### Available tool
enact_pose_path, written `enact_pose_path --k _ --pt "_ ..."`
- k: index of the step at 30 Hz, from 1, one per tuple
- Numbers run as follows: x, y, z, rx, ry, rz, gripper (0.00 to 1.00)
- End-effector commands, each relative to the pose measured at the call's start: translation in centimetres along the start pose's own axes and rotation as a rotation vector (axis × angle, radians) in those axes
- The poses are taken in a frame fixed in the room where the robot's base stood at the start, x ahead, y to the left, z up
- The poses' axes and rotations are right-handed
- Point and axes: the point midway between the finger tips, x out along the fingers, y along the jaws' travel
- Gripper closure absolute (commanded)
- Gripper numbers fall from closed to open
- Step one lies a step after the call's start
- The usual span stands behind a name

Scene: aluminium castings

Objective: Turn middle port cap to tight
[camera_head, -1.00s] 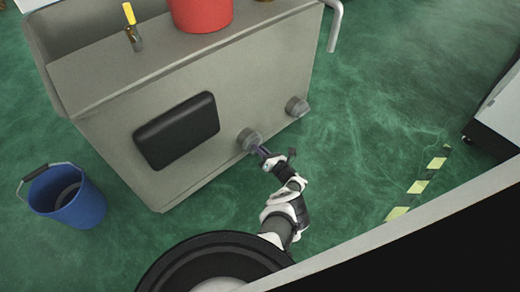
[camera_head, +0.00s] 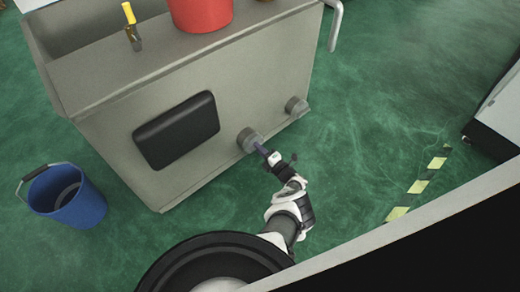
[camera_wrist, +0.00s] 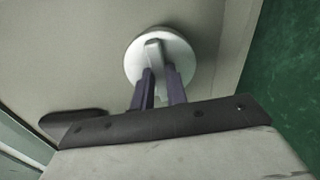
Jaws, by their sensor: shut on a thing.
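The port cap (camera_head: 248,141) is a round grey knob on the front face of the grey tank, right of a black panel. In the wrist view the cap (camera_wrist: 178,50) is a pale disc with a raised bar across its middle. My gripper (camera_head: 263,151) is at this cap, coming from the lower right. In the wrist view the two dark fingers of my gripper (camera_wrist: 160,76) are shut on the bar, one on each side. The fingers cover part of the bar and the cap's lower edge. I cannot read any tight mark.
A second grey cap (camera_head: 296,106) is further right on the tank (camera_head: 110,140). The black panel (camera_head: 177,130) stands out to the left. A blue bucket (camera_head: 70,200) is on the floor at left. Green floor is open to the right.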

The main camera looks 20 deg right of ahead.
Motion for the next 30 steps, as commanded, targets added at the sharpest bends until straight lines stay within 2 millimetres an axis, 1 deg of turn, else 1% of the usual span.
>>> enact_pose_path --k 3,9,24,25,29,30 --pt "0.13 0.05 0.01 0.053 0.0 0.0 1.0" --pt "0.14 0.06 0.02 0.106 0.001 0.0 1.0" --pt "0.15 0.08 0.01 0.124 0.001 0.0 1.0" --pt "0.16 0.08 0.0 0.124 0.001 0.001 0.83" --pt "0.12 0.06 0.0 0.123 0.001 0.0 0.66" --pt "0.11 0.06 0.0 0.123 0.001 0.0 0.64"
